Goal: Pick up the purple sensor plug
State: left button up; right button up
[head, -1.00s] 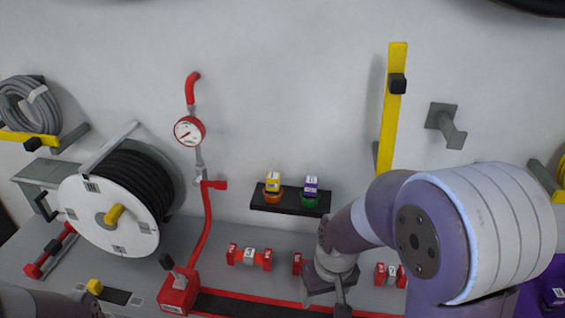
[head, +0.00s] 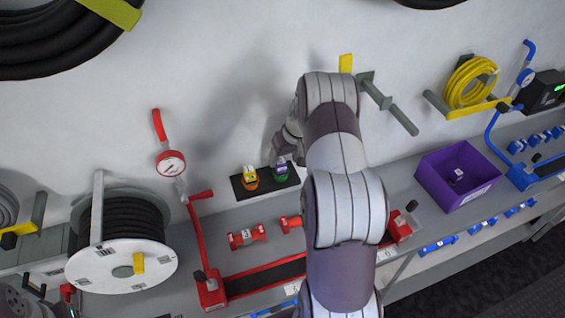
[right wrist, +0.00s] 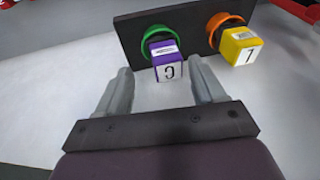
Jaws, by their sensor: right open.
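The purple sensor plug (head: 281,161) sits in a green ring on a small black shelf (head: 263,187) on the wall. In the right wrist view the plug (right wrist: 166,60) shows its white label and sits just beyond the fingertips, roughly between them. My right gripper (right wrist: 161,76) is open and empty, with its fingers pointing at the plug. In the head view my right gripper (head: 287,144) is at the shelf, partly hidden by my arm. A purple bin (head: 459,198) stands at the right with a small purple labelled item inside. My left gripper does not show.
A yellow plug (head: 249,173) in an orange ring is close beside the purple plug. A red pipe with a gauge (head: 171,163) rises left of the shelf. A hose reel (head: 122,267) stands further left. Red fittings (head: 246,237) lie on the bench below.

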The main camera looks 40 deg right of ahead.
jog(key=shift+w+a+f, duration=0.25)
jog(key=shift+a+f, duration=0.1)
jog(key=shift+f, duration=0.15)
jog(key=shift+w+a+f, duration=0.25)
jog(key=shift+a+f, duration=0.1)
jog(key=shift+f, duration=0.15)
jog(key=shift+d, duration=0.25)
jog(key=shift+c, duration=1.2)
jog(key=shift+s+d, duration=0.1)
jog(key=c, duration=1)
jog(key=shift+o, duration=0.2)
